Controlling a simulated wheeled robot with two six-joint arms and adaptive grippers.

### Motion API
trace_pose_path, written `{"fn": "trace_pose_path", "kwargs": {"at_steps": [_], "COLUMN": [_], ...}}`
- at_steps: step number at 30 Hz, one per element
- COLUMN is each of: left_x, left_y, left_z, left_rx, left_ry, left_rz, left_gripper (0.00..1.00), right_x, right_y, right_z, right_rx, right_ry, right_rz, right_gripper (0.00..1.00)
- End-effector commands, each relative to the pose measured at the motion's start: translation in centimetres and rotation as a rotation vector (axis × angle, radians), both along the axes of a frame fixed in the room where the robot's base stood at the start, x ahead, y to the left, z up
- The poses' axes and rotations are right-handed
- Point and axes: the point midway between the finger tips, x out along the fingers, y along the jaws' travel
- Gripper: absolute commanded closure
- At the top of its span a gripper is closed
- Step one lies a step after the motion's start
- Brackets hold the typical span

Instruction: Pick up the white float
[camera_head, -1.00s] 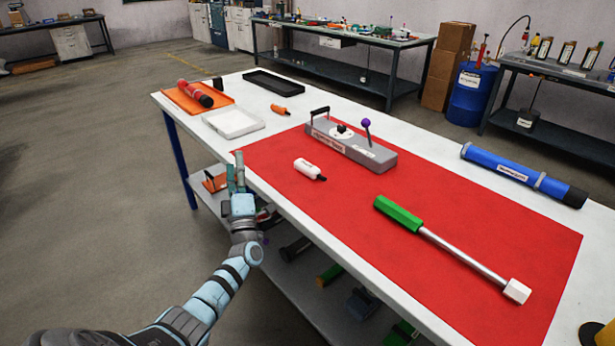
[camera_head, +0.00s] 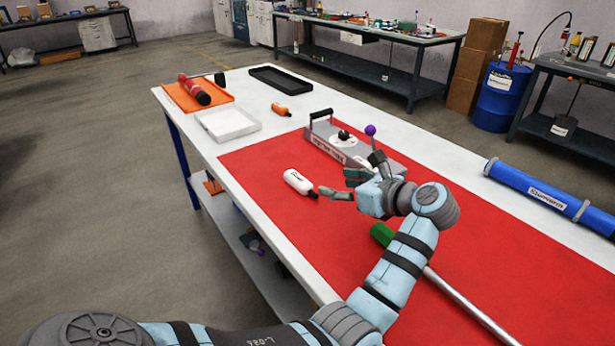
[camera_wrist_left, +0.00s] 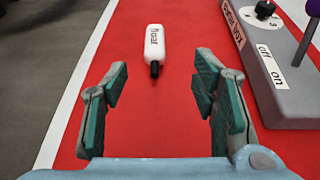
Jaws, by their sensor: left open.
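The white float (camera_head: 299,182) lies on the red mat (camera_head: 262,217), near the mat's left edge. It is a short white cylinder with dark lettering and a black tip. My left gripper (camera_head: 337,184) is just right of the float in the head view, low over the mat, open and empty. In the left wrist view the float (camera_wrist_left: 155,46) lies ahead, between the lines of the two open fingers (camera_wrist_left: 157,88) but beyond their tips. Its black tip points toward the gripper. My right gripper is not in view.
A grey control box (camera_head: 335,147) with a purple-knobbed lever stands close beside the gripper. A green-handled rod (camera_head: 468,308) lies partly under my arm. A white tray (camera_head: 228,124), orange tray (camera_head: 190,104) and orange bottle (camera_head: 281,109) are farther back. A blue tube (camera_head: 540,190) lies right.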

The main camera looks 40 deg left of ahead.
Motion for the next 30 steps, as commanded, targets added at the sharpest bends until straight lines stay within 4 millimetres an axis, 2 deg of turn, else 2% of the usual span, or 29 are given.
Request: {"fn": "trace_pose_path", "kwargs": {"at_steps": [2, 9, 21, 28, 30], "left_x": [0.1, 1.1, 2.5, 2.7, 2.7], "left_y": [0.8, 7.1, 12.7, 13.0, 13.0], "left_z": [-0.5, -3.0, -5.9, -5.9, -5.9], "left_rx": [-0.013, -0.008, -0.007, -0.009, -0.008], "left_ry": [-0.004, -0.003, -0.002, -0.003, -0.004], "left_rz": [0.005, 0.018, 0.017, 0.013, 0.013], "left_gripper": [0.47, 0.47, 0.47, 0.47, 0.56], "right_x": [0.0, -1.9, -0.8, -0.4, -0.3], "right_y": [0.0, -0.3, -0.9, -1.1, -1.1], "right_z": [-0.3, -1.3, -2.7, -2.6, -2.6], "right_rx": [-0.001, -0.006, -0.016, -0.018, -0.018], "right_ry": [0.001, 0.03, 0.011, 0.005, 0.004], "right_rz": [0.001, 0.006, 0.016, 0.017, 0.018], "right_gripper": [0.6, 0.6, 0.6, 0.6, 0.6]}}
